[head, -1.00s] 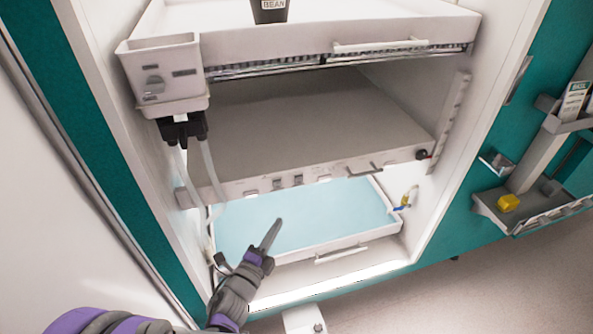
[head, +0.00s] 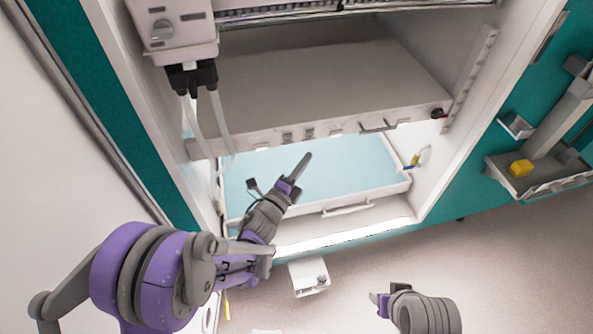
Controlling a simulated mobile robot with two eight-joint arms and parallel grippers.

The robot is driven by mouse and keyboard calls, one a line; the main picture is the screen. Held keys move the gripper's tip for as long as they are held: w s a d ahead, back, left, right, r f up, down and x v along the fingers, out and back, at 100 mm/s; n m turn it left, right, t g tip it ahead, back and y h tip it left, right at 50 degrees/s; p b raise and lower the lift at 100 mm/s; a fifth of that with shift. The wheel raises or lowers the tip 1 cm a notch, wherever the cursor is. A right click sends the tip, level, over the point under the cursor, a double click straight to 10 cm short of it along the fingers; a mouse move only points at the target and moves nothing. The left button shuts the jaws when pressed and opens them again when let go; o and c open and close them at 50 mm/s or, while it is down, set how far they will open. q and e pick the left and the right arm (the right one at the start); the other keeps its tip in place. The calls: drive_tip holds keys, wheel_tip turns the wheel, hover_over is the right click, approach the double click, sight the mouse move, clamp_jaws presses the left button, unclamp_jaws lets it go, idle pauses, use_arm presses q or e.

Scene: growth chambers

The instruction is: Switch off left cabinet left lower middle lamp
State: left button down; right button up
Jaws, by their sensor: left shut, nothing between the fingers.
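Small switches (head: 287,137) sit side by side on the front rail (head: 340,130) of the grey middle shelf in the cabinet. Which lamp each one belongs to cannot be told. The lamp itself is hidden under the shelf; the bay below is brightly lit. My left gripper (head: 304,162) is shut and empty, its tip pointing up at the rail. It appears over the blue tray, a little below the switches, with no clear contact. My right gripper (head: 378,303) is low in front of the cabinet, and its fingers are too small to read.
The blue-floored tray (head: 350,209) with a front handle fills the lower bay. A white control box with a knob (head: 163,30) and hanging tubes is at upper left. A shelf handle (head: 378,126) juts out right of the switches. A small white box (head: 309,276) stands in front.

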sight(313, 131)
use_arm(q)
drive_tip(key=w, duration=0.6)
drive_tip(key=shift+w+d+r, duration=0.1)
drive_tip(key=shift+w+r, duration=0.25)
drive_tip(key=shift+w, duration=0.05)
drive_tip(key=shift+w+r, duration=0.25)
drive_tip(key=shift+w, duration=0.1)
drive_tip(key=shift+s, duration=0.15)
